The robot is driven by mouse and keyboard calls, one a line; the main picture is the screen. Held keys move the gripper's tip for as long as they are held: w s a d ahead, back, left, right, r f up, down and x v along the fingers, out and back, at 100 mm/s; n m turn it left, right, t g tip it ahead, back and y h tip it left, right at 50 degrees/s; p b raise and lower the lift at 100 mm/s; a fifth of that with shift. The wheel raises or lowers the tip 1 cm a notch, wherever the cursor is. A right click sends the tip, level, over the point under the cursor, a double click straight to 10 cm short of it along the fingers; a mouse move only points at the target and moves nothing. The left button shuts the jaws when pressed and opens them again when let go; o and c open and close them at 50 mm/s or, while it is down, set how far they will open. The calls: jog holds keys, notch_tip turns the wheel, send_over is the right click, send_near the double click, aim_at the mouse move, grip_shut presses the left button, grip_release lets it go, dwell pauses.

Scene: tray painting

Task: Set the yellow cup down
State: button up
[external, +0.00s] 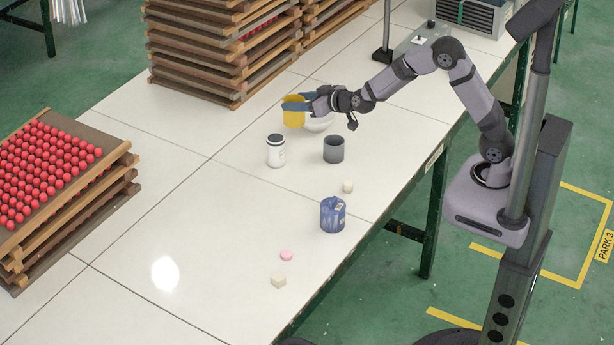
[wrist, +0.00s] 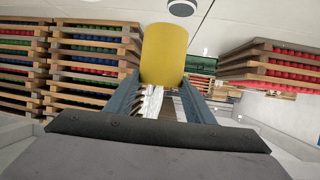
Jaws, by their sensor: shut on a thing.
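The yellow cup (external: 294,114) is held by my gripper (external: 296,103) at the far part of the white table, close to the stacked trays. The yellow cup also fills the top middle of the wrist view (wrist: 164,54), between the two blue-grey fingers of my gripper (wrist: 160,88). My gripper is shut on the cup's sides. I cannot tell whether the cup's base touches the table or hangs just above it.
A white bowl (external: 319,124) is close beside my gripper. A white jar (external: 276,150), grey cup (external: 334,149) and blue container (external: 332,215) stand nearer. Wooden tray stacks (external: 215,60) rise behind. A tray of red balls (external: 45,170) is at left.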

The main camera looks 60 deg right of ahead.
jog(key=s+a+f+n+y+b, duration=0.1)
jog(key=s+a+f+n+y, duration=0.5)
jog(key=s+a+y, duration=0.1)
jog(key=shift+s+f+g+b, duration=0.2)
jog(key=shift+s+g+b, duration=0.2)
jog(key=shift+s, duration=0.2)
jog(key=shift+f, duration=2.95)
jog(key=shift+f, duration=0.1)
jog(key=shift+f, duration=1.95)
